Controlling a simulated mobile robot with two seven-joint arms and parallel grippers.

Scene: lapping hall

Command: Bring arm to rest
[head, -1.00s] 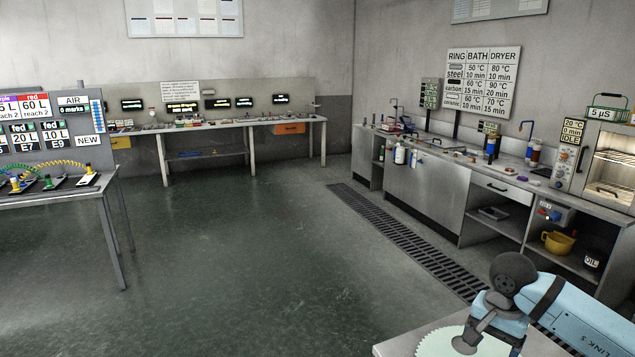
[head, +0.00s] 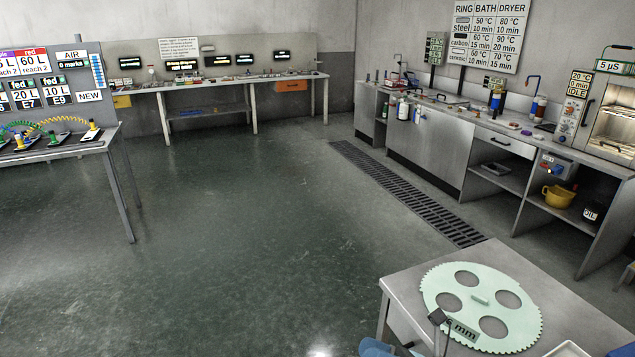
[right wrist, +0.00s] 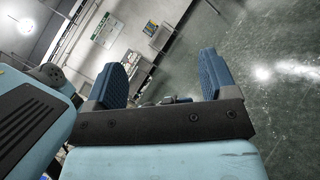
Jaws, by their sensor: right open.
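My right gripper (right wrist: 162,80) shows in the right wrist view with its two blue fingers wide apart and nothing between them. Beyond the fingers that view shows the hall tilted, with bare floor on the right. My left gripper is not in view.
A grey table (head: 405,288) at the lower right bears a pale green toothed disc (head: 482,285) with round holes. A floor grate (head: 405,192) runs before the right bench (head: 428,140). A board table (head: 60,152) stands left. The middle floor is clear.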

